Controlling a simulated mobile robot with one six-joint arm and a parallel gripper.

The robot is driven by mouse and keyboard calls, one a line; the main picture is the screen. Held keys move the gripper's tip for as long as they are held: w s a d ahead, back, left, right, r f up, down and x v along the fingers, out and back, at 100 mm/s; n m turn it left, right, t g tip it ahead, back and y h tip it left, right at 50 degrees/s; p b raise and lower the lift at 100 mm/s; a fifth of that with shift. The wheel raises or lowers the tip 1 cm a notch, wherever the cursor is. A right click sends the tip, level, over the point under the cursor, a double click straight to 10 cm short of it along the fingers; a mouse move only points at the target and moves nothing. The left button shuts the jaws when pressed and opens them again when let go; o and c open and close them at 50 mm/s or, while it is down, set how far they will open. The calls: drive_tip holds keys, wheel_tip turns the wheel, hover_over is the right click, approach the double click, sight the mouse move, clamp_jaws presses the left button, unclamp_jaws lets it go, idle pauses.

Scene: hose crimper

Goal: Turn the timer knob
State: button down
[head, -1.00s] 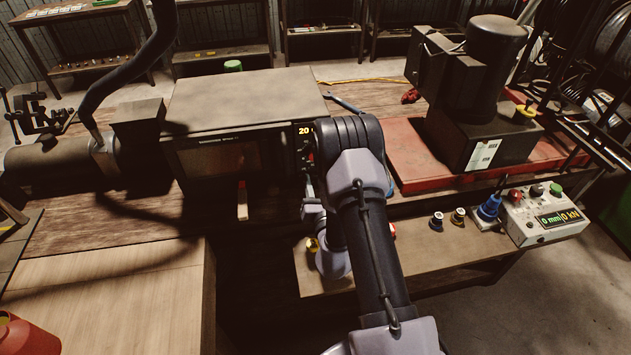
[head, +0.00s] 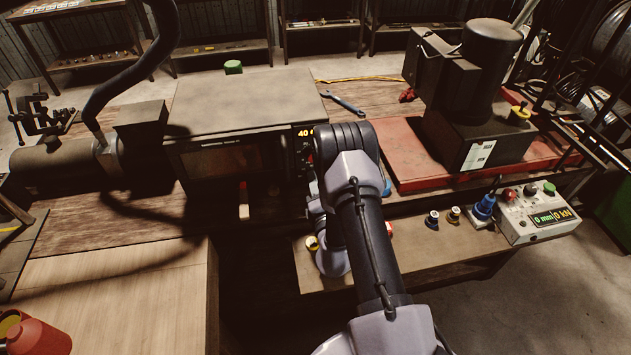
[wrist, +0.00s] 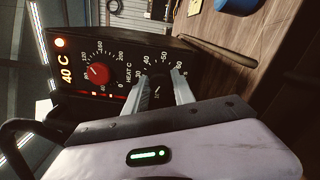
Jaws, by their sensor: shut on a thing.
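The timer knob (wrist: 157,88) is a dark knob on the black control panel (wrist: 120,50), with a white number scale around it. My gripper (wrist: 161,88) has one finger on each side of the knob and is shut on it; the fingers partly cover the scale. Beside it are a red HEAT C knob (wrist: 97,75) and a display (wrist: 67,76) reading 40 C. In the head view the panel is on the right of the dark oven (head: 230,160), its display (head: 304,132) partly showing. My arm hides the knobs and my gripper there.
A red plate (head: 410,165) bears a dark machine (head: 478,90) to the right. A control box (head: 535,215) and small fittings stand on the lower bench (head: 440,255). A handle (head: 243,198) projects at the oven's front.

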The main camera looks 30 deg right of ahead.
drive_tip(key=shift+r+m+p, duration=0.1)
drive_tip(key=shift+m+p, duration=0.35)
drive_tip(key=shift+m, duration=1.65)
drive_tip(key=c, duration=1.1)
unclamp_jaws()
drive_tip(key=shift+w, duration=0.1)
